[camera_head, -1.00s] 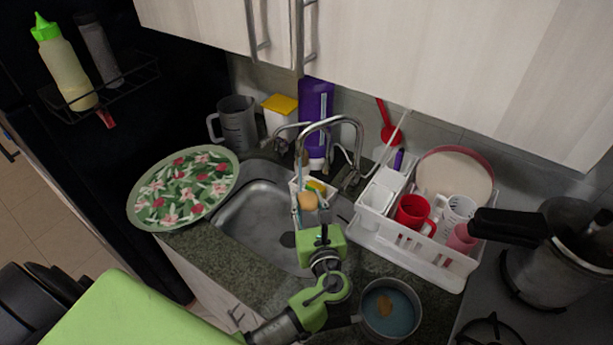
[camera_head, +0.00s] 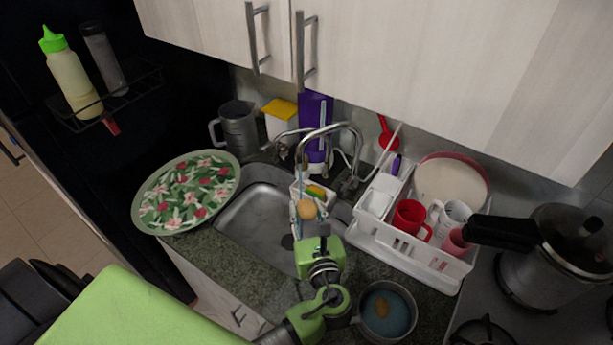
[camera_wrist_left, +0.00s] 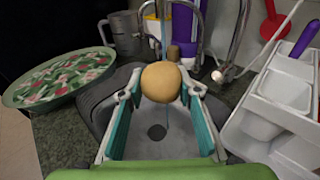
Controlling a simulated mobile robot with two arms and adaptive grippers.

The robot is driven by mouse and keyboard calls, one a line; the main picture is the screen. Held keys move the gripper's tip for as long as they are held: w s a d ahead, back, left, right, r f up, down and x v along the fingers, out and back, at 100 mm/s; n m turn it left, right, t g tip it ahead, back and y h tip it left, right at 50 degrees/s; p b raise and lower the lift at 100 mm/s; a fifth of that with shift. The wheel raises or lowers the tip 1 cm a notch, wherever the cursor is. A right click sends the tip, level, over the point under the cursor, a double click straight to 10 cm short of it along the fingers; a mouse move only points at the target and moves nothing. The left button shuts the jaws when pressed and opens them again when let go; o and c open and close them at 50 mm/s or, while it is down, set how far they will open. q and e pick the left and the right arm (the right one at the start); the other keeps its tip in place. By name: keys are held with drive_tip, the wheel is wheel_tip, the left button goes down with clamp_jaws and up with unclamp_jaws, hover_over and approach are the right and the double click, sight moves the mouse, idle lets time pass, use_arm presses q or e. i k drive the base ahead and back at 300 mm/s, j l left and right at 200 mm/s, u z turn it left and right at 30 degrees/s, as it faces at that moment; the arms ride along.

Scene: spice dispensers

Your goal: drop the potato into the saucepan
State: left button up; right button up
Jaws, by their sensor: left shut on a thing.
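My left gripper (camera_head: 307,212) is shut on the potato (camera_head: 307,209), a small tan round thing held at the fingertips over the sink, in front of the tap. In the left wrist view the potato (camera_wrist_left: 161,81) sits between the teal-padded fingers (camera_wrist_left: 161,92). The saucepan (camera_head: 365,328) stands at the lower right of the head view, to the right of my left wrist. It has a bluish inside, with a brownish piece in it. My right gripper is not in view.
The metal sink (camera_head: 250,222) lies below the potato, with a tap (camera_head: 333,127) behind it. A floral plate (camera_head: 160,225) is at left. A white dish rack (camera_head: 400,250) with cups stands at right, beside a pressure cooker (camera_head: 535,275). Cabinets hang above.

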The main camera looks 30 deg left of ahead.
sight(367, 319)
drive_tip(key=k+j+z, duration=0.15)
drive_tip(key=k+z, duration=0.65)
drive_tip(key=i+j, duration=0.05)
drive_tip(key=i, duration=0.05)
